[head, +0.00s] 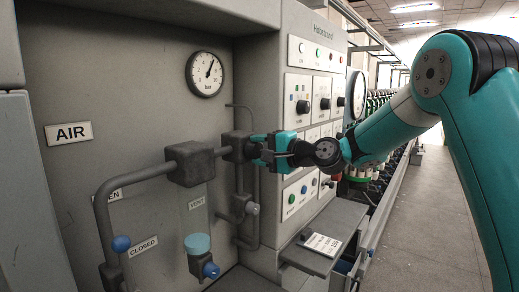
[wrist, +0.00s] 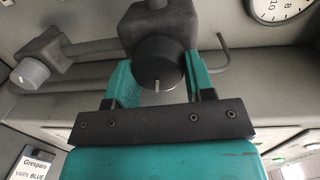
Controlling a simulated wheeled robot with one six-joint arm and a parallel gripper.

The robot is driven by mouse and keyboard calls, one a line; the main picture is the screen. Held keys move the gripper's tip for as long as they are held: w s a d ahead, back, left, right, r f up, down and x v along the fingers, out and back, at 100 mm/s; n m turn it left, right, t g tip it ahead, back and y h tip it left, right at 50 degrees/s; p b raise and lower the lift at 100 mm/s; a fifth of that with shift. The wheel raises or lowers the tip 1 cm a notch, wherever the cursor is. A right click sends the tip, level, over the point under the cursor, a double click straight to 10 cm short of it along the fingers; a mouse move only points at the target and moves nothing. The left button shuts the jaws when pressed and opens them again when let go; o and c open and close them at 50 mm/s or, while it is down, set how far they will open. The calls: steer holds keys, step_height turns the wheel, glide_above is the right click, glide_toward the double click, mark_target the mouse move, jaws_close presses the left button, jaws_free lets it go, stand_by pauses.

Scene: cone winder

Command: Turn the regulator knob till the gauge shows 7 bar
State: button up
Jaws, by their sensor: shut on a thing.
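The round pressure gauge (head: 205,74) is on the grey panel, and its dark needle points up and slightly right; the numbers are too small to read surely. Part of its dial shows at the top right of the wrist view (wrist: 277,10). The dark regulator knob (wrist: 158,66) has a white mark on its edge nearest my gripper and sits on a grey regulator body (wrist: 160,25). My teal gripper (head: 262,149) is shut on the knob, one finger on each side. The knob is mostly hidden by the gripper in the head view.
A grey pipe (head: 145,175) with a block (head: 190,163) runs to the left of the regulator. A button panel (head: 305,100) stands close on the right; a small shelf (head: 318,258) juts out below.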

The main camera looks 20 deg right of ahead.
steer(key=shift+f, duration=0.1)
steer(key=o, duration=0.9)
steer(key=b+v, duration=0.3)
steer(key=v, duration=0.5)
steer(key=b+v, duration=0.2)
steer(key=v, duration=0.7)
steer(key=shift+s+d+r+b, duration=0.2)
steer(key=shift+b, duration=0.2)
